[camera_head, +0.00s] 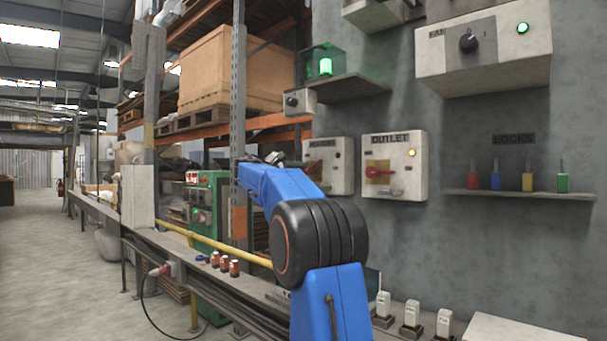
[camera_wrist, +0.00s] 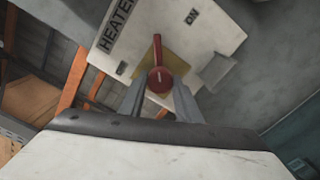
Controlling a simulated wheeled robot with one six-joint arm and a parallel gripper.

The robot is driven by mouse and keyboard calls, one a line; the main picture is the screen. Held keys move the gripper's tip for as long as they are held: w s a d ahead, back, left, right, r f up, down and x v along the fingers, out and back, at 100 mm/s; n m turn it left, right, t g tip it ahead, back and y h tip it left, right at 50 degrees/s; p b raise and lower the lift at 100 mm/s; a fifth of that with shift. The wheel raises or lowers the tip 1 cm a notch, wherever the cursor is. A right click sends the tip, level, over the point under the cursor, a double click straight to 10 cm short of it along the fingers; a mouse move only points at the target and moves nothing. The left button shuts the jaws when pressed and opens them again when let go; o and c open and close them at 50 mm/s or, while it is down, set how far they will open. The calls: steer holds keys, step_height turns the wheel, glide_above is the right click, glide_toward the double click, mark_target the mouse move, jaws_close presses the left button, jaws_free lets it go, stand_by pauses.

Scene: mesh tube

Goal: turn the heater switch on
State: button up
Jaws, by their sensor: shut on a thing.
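The heater box (camera_wrist: 215,40) fills the top of the wrist view, tilted, with a HEATER label and an ON label. Its red switch handle (camera_wrist: 157,48) stands on a yellow plate (camera_wrist: 176,65) and points to the top of that picture, between the labels. My gripper (camera_wrist: 159,84) has one finger on each side of the red knob at the handle's base and is shut on it. In the head view the heater box (camera_head: 340,170) is on the wall, partly behind my blue arm. My fingertips are hidden there.
The OUTLET box (camera_head: 395,180), with a red handle and a lit yellow lamp, is close to the right of the heater box. A shelf with a green lamp (camera_head: 326,66) is above. Several small bottles (camera_head: 224,264) stand on the bench beneath a yellow rail (camera_head: 225,247).

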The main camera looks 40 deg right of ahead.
steer(key=m, duration=0.4)
steer(key=shift+m, duration=1.8)
steer(key=o, duration=1.1)
steer(key=shift+c, duration=0.2)
steer(key=shift+a, duration=0.1)
steer(key=s+a, duration=0.1)
steer(key=a, duration=1.6)
steer(key=shift+s+a, duration=0.15)
steer(key=shift+s, duration=0.05)
